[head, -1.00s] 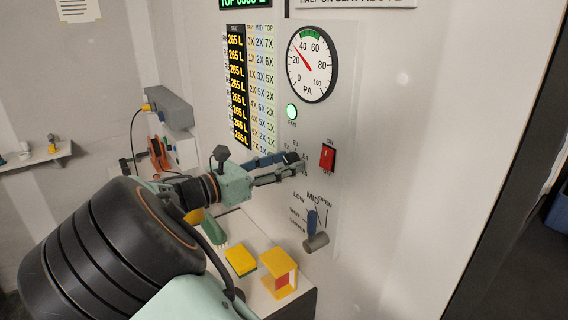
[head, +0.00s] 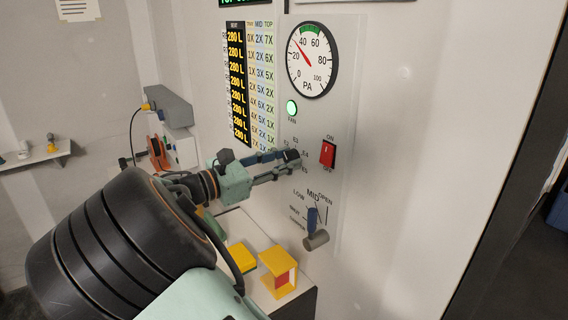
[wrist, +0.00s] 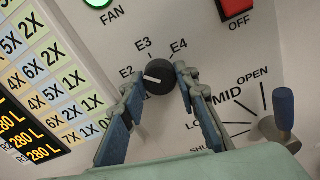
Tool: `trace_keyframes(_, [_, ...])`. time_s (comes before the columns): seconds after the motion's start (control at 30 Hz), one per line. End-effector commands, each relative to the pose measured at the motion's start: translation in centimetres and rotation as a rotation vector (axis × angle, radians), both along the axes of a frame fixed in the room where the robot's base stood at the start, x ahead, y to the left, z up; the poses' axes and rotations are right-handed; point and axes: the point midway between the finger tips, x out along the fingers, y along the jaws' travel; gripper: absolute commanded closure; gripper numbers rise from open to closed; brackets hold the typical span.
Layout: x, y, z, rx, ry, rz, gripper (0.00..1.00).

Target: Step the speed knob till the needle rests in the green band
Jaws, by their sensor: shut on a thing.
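The round black speed knob (wrist: 160,79) sits on the panel between my gripper's two blue-padded fingers in the wrist view. Its white pointer aims left, toward the E2 label (wrist: 126,72); E3 and E4 labels also show. My gripper (wrist: 157,88) is shut on the knob, and in the head view my gripper (head: 290,162) covers the knob. The round PA gauge (head: 313,59) is above on the panel. Its red needle (head: 302,48) points up and left, near the 40 mark, just left of the green band (head: 311,29).
A red ON/OFF switch (head: 328,153) is right of my gripper. A damper lever with a blue handle (head: 312,218) is below it. The green FAN lamp (head: 291,107) is lit.

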Motion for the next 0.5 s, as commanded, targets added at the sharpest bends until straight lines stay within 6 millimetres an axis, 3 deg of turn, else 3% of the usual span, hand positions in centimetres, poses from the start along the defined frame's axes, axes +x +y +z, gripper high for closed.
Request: trace_keyframes(0.5, [0.03,0.04,-0.41,0.268,-0.396,0.000,0.96])
